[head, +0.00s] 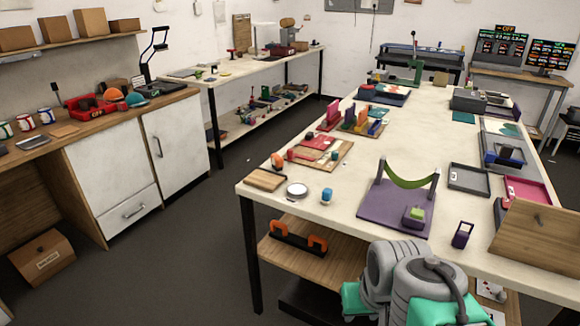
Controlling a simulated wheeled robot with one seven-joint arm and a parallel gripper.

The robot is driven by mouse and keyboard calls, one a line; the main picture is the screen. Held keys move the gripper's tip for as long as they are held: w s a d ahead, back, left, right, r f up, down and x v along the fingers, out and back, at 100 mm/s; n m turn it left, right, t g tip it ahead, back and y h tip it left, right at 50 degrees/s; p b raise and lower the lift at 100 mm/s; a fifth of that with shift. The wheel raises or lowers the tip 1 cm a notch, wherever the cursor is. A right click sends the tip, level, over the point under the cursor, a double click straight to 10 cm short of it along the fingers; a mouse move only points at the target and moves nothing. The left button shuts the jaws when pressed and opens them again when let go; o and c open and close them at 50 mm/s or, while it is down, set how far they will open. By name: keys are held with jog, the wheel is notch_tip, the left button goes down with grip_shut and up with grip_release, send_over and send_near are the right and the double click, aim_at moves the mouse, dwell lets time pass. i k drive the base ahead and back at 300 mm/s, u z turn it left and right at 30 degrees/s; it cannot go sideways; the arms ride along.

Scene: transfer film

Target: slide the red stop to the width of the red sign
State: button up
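On the long white table, a wooden board (328,156) carries a flat red piece (319,142) with pale marks, which looks like the red sign. A small red block (291,155) sits at the board's left end and may be the red stop. An orange rounded part (277,161) is just left of it. At this size I cannot tell how the block is fixed or how far it is from the flat piece. My folded grey and teal arm shows at the bottom of the head view, well nearer than the board. My gripper is not visible.
A purple stand with a green sling (398,205) is to the right. Coloured upright pieces stand behind. Floor at the table's left is clear.

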aim_at(291, 156)
jog(key=u, duration=0.45)
jog(key=i, duration=0.45)
jog(key=u, duration=0.5)
jog(key=i, duration=0.95)
jog(key=z, duration=0.6)
jog(key=i, duration=0.7)
jog(key=z, duration=0.6)
